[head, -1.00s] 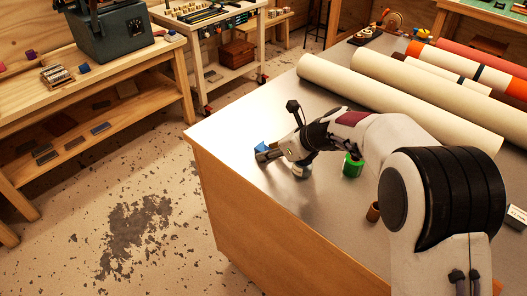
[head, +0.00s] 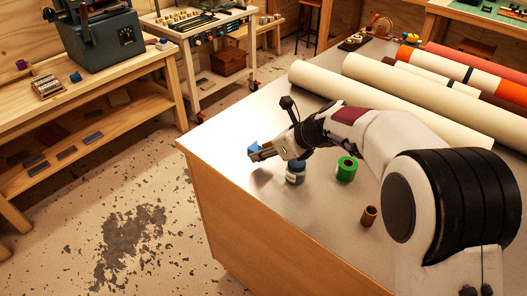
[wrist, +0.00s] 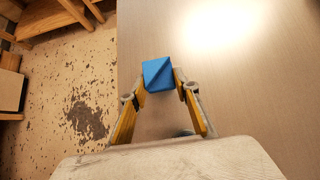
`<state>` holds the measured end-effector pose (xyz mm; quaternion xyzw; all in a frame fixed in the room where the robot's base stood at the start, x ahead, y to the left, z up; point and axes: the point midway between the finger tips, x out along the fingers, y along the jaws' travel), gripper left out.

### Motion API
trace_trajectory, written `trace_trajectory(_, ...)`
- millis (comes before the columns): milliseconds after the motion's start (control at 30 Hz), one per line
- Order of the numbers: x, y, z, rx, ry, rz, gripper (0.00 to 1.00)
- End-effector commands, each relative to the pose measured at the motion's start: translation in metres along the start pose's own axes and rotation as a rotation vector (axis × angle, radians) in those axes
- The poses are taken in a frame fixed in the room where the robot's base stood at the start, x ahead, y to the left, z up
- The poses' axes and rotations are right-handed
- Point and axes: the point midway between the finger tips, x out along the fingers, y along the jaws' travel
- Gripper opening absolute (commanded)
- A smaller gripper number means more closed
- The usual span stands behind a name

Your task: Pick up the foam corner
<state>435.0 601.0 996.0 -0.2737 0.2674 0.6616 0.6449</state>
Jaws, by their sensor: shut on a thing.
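The blue foam corner (head: 254,149) is at the tip of my gripper (head: 263,153), near the left edge of the metal-topped table. In the wrist view the foam corner (wrist: 158,75) sits between the two yellow-sided fingers of my gripper (wrist: 159,84), which are shut on it. It appears lifted a little above the table top; the exact height is hard to tell. Its lower side is partly hidden by the fingers.
A small dark jar (head: 295,172) stands just behind my gripper. A green roll (head: 346,169) and a brown tube (head: 369,216) stand to the right. Long cream rolls (head: 400,108) lie across the back. The table's near left corner is clear.

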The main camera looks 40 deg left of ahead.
Motion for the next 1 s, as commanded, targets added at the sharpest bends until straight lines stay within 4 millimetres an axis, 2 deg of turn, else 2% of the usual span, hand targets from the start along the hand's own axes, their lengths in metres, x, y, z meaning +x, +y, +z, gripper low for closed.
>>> trace_trajectory(467, -0.030, 0.031, -0.029, 0.001, 0.001, -0.002, 0.24)
trace_trajectory(1000, -0.071, 0.076, -0.071, 0.001, 0.001, -0.001, 0.24)
